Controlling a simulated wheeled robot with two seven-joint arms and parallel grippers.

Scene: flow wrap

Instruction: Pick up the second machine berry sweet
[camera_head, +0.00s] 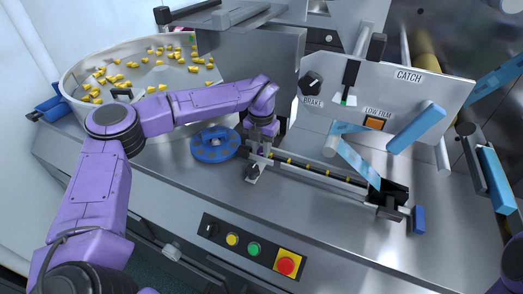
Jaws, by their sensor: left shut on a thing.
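Small yellow sweets lie scattered in a round metal bowl (72,91) at the upper left. Several more yellow pieces (290,161) sit in a row along the narrow feed channel (325,175). I cannot tell which of these is the berry sweet. My left gripper (259,152) points down at the channel's left end, beside the blue disc (215,146). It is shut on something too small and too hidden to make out.
A grey panel (430,95) with a black knob (311,84) and an orange button (374,124) stands behind the channel. Pale blue bars (416,127) stick out at the right. A red stop button (287,265) is on the front. The steel top (215,180) before the disc is clear.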

